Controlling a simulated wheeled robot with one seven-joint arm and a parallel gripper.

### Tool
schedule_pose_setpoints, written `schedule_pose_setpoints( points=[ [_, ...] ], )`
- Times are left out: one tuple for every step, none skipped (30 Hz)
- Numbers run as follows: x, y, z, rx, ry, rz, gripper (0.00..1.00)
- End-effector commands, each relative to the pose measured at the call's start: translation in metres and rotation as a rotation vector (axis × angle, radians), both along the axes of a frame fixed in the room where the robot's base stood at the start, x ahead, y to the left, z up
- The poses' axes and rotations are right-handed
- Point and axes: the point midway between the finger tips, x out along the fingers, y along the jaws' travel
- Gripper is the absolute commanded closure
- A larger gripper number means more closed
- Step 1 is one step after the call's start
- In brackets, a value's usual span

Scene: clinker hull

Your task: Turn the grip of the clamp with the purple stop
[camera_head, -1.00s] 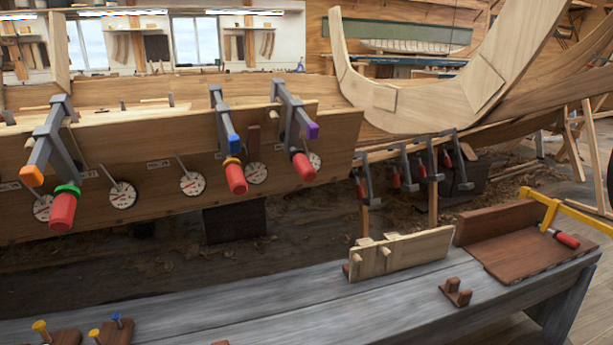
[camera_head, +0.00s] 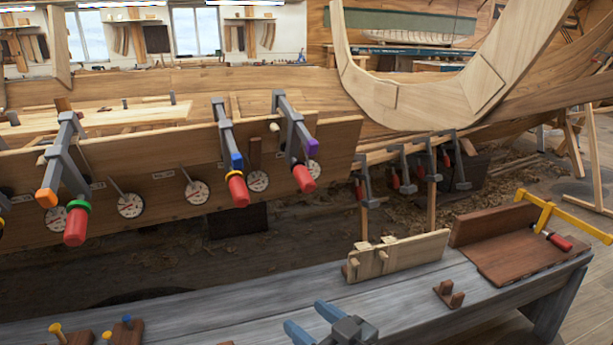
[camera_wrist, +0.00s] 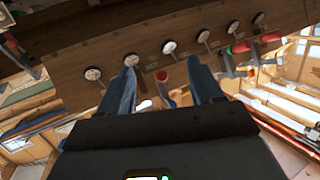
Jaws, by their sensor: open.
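The clamp with the purple stop (camera_head: 312,148) hangs on the plank at the right end of the row in the head view. Its red grip (camera_head: 303,178) points down toward me. My gripper (camera_head: 313,322) is open and empty at the bottom edge, in front of and below the clamp, well apart from it. In the wrist view, my gripper (camera_wrist: 162,66) has its fingers spread toward the plank. A red grip (camera_wrist: 163,76) shows between them, farther off; I cannot tell which clamp it belongs to.
A blue-stop clamp (camera_head: 236,160) and an orange-stop clamp (camera_head: 48,196) hang to the left, both with red grips. Dials line the plank (camera_head: 180,160). Below is a grey bench (camera_head: 220,310) with a pegged wooden block (camera_head: 400,255) and a yellow clamp (camera_head: 545,212).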

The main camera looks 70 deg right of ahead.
Motion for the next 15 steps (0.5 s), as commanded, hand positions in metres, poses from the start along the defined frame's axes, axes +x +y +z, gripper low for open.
schedule_pose_setpoints(
  points=[
    [0.013,-0.024,0.018,0.0,-0.024,-0.039,0.35],
    [0.019,-0.036,0.023,0.003,-0.034,-0.056,0.35],
    [0.027,-0.054,0.031,0.005,-0.049,-0.081,0.35],
    [0.032,-0.066,0.038,0.007,-0.059,-0.097,0.35],
    [0.037,-0.079,0.044,0.01,-0.07,-0.113,0.35],
    [0.043,-0.097,0.054,0.012,-0.084,-0.134,0.35],
    [0.047,-0.11,0.061,0.014,-0.096,-0.149,0.35],
    [0.05,-0.123,0.069,0.013,-0.106,-0.162,0.35],
    [0.054,-0.139,0.079,0.015,-0.122,-0.179,0.35],
    [0.056,-0.151,0.086,0.016,-0.132,-0.189,0.35],
    [0.058,-0.161,0.093,0.015,-0.142,-0.199,0.35],
    [0.06,-0.174,0.101,0.017,-0.153,-0.211,0.35],
    [0.061,-0.183,0.106,0.015,-0.161,-0.218,0.35],
    [0.062,-0.19,0.112,0.015,-0.169,-0.224,0.35],
    [0.062,-0.198,0.117,0.016,-0.177,-0.23,0.35]
  ],
)
